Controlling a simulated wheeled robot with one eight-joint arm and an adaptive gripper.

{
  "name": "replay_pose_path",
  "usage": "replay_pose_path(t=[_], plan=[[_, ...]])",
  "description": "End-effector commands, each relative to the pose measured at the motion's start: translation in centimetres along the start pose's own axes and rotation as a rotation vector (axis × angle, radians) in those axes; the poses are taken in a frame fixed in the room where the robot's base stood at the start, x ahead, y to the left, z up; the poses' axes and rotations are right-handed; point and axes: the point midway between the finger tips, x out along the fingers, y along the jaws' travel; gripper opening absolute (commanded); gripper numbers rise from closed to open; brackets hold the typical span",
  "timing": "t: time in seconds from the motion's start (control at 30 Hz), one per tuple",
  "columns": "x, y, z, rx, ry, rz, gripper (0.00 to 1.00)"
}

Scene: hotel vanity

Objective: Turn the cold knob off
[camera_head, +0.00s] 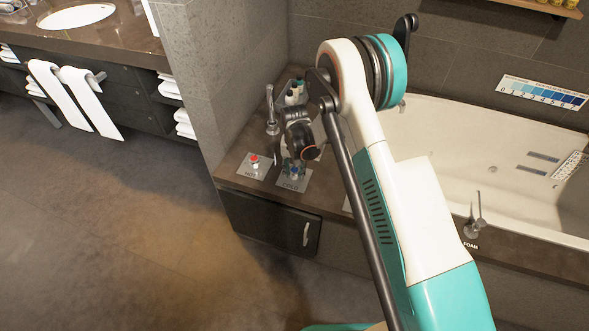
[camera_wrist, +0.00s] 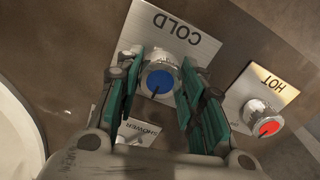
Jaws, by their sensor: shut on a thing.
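The cold knob (camera_wrist: 159,80) is a silver cylinder with a blue top and a dark pointer line. It stands on a metal plate (camera_wrist: 190,22) marked COLD. In the wrist view, my gripper (camera_wrist: 160,76) has its green-padded fingers on both sides of the knob, shut on it. In the head view, the cold knob (camera_head: 294,171) is partly covered by my gripper (camera_head: 294,162), which reaches down from above. The hot knob (camera_wrist: 265,119), with a red top, stands beside it on its HOT plate (camera_wrist: 272,86). It also shows in the head view (camera_head: 254,160).
A plate marked SHOWER (camera_wrist: 143,130) lies partly hidden under my gripper. A faucet (camera_head: 271,110) and small bottles (camera_head: 295,92) stand behind the knobs. The bathtub (camera_head: 440,130) is at right, with a FOAM lever (camera_head: 476,222) on its rim. The floor at left is clear.

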Motion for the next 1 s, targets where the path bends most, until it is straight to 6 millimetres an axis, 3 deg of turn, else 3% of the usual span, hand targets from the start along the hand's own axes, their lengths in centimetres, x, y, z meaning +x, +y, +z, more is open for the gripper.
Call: replay_pose_path(t=[0.53,0.57,0.63,1.0], plan=[[0.00,-0.01,-0.01,0.024,0.000,0.000,0.12],[0.00,-0.01,-0.01,0.024,0.000,0.000,0.42],[0.00,-0.01,-0.01,0.023,0.000,0.000,0.56],[-0.20,-0.01,-0.01,0.023,0.000,0.000,0.56]])
